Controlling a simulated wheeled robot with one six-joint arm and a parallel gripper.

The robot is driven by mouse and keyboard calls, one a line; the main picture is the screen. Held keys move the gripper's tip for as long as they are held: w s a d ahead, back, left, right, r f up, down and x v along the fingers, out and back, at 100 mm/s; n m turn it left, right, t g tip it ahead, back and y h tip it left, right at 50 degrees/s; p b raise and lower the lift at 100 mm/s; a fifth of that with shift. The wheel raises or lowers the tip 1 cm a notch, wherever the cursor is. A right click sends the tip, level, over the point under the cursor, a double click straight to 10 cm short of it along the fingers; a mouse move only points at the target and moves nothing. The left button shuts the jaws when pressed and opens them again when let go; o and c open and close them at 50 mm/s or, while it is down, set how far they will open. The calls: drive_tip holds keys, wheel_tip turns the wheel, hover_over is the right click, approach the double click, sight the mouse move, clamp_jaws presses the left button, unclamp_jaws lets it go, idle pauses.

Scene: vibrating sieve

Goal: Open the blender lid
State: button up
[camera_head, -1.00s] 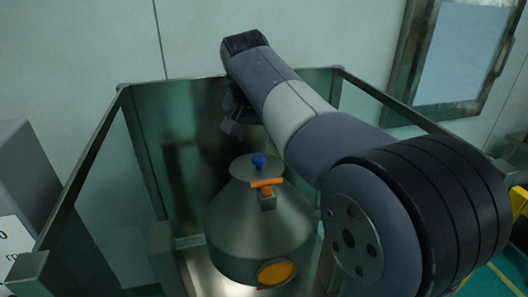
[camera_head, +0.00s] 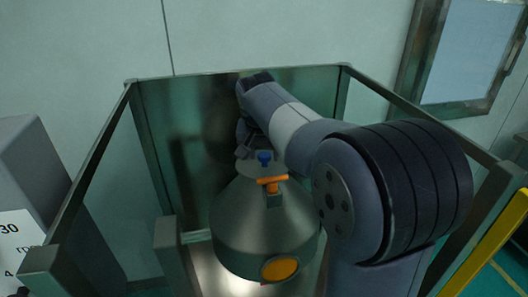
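The blender is a grey metal vessel (camera_head: 245,225) with a cone-shaped top, standing inside a metal frame. Its small round lid (camera_head: 243,170) sits on top and appears closed. A blue knob (camera_head: 264,157) is on the lid, and an orange handle (camera_head: 271,181) is at its front edge. An orange disc (camera_head: 280,268) is low on the vessel's front. My gripper (camera_head: 243,152) is just behind and left of the blue knob, partly hidden by my arm and in shadow. I cannot tell whether its fingers are open or whether it touches the lid.
A metal frame (camera_head: 98,150) with posts and rails surrounds the vessel on the left, back and right. A grey box with a white label (camera_head: 18,240) stands at the left. A yellow rail (camera_head: 485,245) is at the right. A wall with a window (camera_head: 462,55) is behind.

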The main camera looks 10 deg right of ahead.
clamp_jaws()
